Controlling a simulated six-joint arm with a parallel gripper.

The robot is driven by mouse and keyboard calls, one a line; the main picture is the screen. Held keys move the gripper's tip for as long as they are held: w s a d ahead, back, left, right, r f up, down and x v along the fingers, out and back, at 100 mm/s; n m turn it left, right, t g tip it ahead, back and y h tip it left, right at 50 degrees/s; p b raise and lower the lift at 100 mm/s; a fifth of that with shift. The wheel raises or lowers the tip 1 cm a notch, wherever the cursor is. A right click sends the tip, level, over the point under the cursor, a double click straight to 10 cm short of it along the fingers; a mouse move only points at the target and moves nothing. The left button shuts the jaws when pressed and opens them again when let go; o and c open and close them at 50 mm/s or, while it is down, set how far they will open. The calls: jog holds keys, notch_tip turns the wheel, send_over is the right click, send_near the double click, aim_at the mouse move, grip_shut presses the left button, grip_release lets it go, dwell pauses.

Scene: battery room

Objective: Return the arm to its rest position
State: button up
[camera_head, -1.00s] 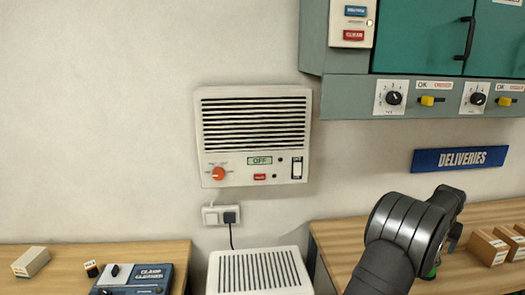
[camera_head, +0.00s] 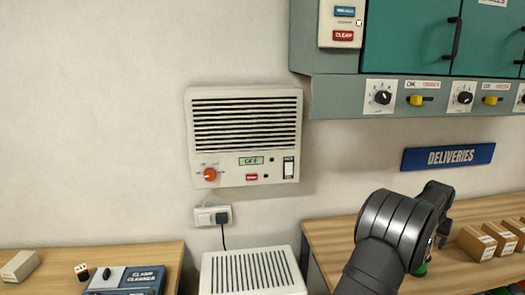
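My arm (camera_head: 385,235) reaches up from the bottom edge at the lower right, in front of the right-hand wooden bench. Its black end part (camera_head: 436,205) points away to the right, close to the boxes on that bench. The fingers of my gripper cannot be made out; they are hidden behind the arm's own links. A small green patch shows below the arm's end. Whether anything is held cannot be seen.
A wall heater unit (camera_head: 245,138) reading OFF hangs above a socket (camera_head: 213,216) and a slatted white unit (camera_head: 250,272). A teal cabinet (camera_head: 405,40), a DELIVERIES sign (camera_head: 447,157) and cartons (camera_head: 478,243) are right. A clamp cleaner (camera_head: 127,280) sits left.

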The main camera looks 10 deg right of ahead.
jog(key=shift+x, duration=1.1)
notch_tip(320, 180, up, 5)
jog(key=shift+f, duration=0.25)
jog(key=s+d+r, duration=0.1)
jog(key=s+r, duration=0.6)
jog(key=s, duration=0.5)
jog(key=w+a+f+n+t+y, duration=0.1)
jog(key=w+a+f+n, duration=0.2)
jog(key=w+a, duration=0.8)
jog(key=w+a+f+n+y, duration=0.1)
jog(key=w+a+f+n, duration=0.15)
jog(key=w+a, duration=0.85)
jog(key=w+a+f+n, duration=0.1)
jog(key=a+f+n, duration=0.1)
jog(key=a, duration=0.9)
jog(key=w+a+f+n+y, duration=0.1)
jog(key=a+n, duration=0.1)
jog(key=a, duration=0.9)
jog(key=w+a+f+n+y, duration=0.1)
jog(key=a+f+n, duration=0.1)
jog(key=a, duration=0.9)
jog(key=shift+w+a+f+t, duration=0.3)
jog(key=shift+w+a+f, duration=0.05)
jog(key=shift+w, duration=0.05)
